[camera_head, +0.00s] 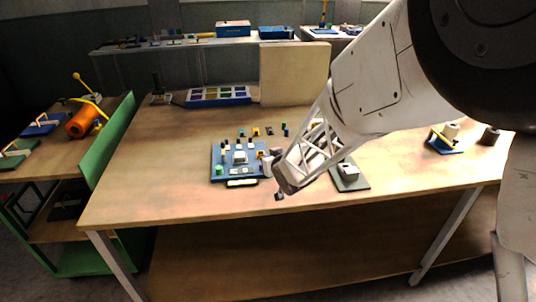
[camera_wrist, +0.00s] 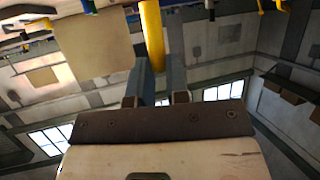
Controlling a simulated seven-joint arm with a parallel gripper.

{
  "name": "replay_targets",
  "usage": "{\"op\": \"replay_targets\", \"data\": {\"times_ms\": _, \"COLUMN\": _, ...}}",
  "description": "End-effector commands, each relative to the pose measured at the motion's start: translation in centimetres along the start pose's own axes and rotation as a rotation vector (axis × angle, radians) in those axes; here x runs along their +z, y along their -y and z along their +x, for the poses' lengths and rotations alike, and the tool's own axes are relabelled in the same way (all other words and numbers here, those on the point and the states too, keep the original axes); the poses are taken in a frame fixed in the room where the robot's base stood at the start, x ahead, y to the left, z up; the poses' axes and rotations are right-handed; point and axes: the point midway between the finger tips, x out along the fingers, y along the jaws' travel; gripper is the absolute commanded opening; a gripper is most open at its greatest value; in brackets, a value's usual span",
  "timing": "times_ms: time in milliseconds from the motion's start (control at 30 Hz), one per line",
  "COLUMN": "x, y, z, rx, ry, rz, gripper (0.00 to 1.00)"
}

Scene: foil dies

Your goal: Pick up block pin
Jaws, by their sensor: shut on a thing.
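My gripper (camera_head: 279,186) is above the front part of the wooden table, just right of the blue fixture board. In the wrist view, its two grey fingers (camera_wrist: 160,66) are shut around a yellow rod (camera_wrist: 152,32), which appears to be the block pin. The rod runs up out of the top of that view, so its far end is hidden. In the head view I cannot make out the rod clearly; only a small dark piece shows at the fingertips. The blue board (camera_head: 216,170) carries several small coloured blocks and a grey block.
A dark plate (camera_head: 355,184) with a grey part lies right of my gripper. A compartment tray (camera_head: 219,98) and an upright tan panel (camera_head: 294,73) stand at the back. A blue-based tool (camera_head: 444,146) sits at the right. The table's left front is clear.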

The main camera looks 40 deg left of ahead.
Motion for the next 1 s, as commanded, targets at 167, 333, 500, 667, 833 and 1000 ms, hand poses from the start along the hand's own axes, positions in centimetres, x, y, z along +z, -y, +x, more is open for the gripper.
{"op": "replay_targets", "data": {"times_ms": 167, "x": 0.41, "y": 0.21, "z": -1.01, "rx": 0.0, "ry": 0.001, "rz": 0.0, "gripper": 0.0}}
{"op": "replay_targets", "data": {"times_ms": 333, "x": 0.47, "y": 0.28, "z": -1.35, "rx": 0.0, "ry": 0.001, "rz": 0.0, "gripper": 0.0}}
{"op": "replay_targets", "data": {"times_ms": 500, "x": 0.47, "y": 0.29, "z": -1.37, "rx": 0.0, "ry": 0.0, "rz": 0.0, "gripper": 0.0}}
{"op": "replay_targets", "data": {"times_ms": 667, "x": 0.47, "y": 0.29, "z": -1.36, "rx": 0.0, "ry": 0.0, "rz": 0.0, "gripper": 0.0}}
{"op": "replay_targets", "data": {"times_ms": 833, "x": 0.47, "y": 0.29, "z": -1.36, "rx": 0.0, "ry": 0.0, "rz": 0.0, "gripper": 0.0}}
{"op": "replay_targets", "data": {"times_ms": 1000, "x": 0.47, "y": 0.29, "z": -1.35, "rx": 0.0, "ry": 0.0, "rz": 0.0, "gripper": 0.0}}
